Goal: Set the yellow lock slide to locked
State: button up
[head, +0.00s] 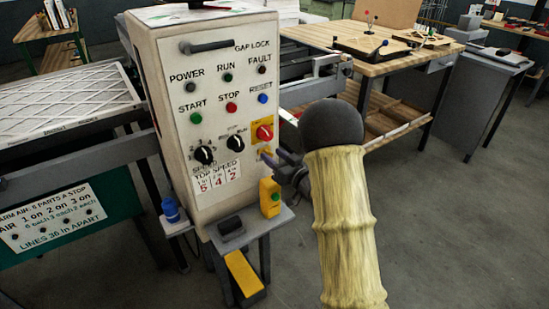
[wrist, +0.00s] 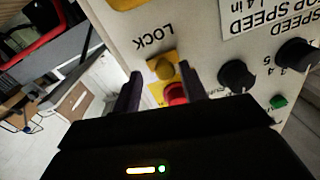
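The yellow lock slide (wrist: 166,69) shows in the wrist view as a small rounded yellow knob on a yellow plate beside the word LOCK. In the head view, a small yellow part (head: 265,151) shows below the red switch, partly behind my fingers. My gripper (wrist: 160,72) is open, with its two dark fingertips on either side of the slide in the wrist view. I cannot tell whether they touch it. In the head view my gripper (head: 272,158) is close to the right side of the cabinet's front panel. The slide's position, locked or unlocked, cannot be read.
The red rotary switch (head: 264,132) sits just above the slide on the white cabinet (head: 180,95). Black dials (head: 204,155) are to its left. A yellow box with a green button (head: 270,197) stands on a ledge below. A wooden workbench (head: 370,65) is behind.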

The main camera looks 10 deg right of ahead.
jog(key=shift+s, duration=0.15)
jog(key=b+v, duration=0.1)
jog(key=v, duration=1.6)
jog(key=shift+b, duration=0.35)
jog(key=shift+a, duration=0.1)
jog(key=s+a+f+m+g+h, duration=0.2)
jog(key=s+a+f+g+h, duration=0.15)
jog(key=s+g, duration=0.35)
jog(key=s+a+f+m+g+h, duration=0.2)
jog(key=s+a+g+h, duration=0.1)
jog(key=s+g+h, duration=0.4)
notch_tip(320, 180, up, 18)
jog(key=s+y+p, duration=0.1)
jog(key=y+p, duration=0.1)
jog(key=p, duration=1.5)
jog(key=shift+f+t, duration=0.2)
jog(key=shift+t, duration=0.1)
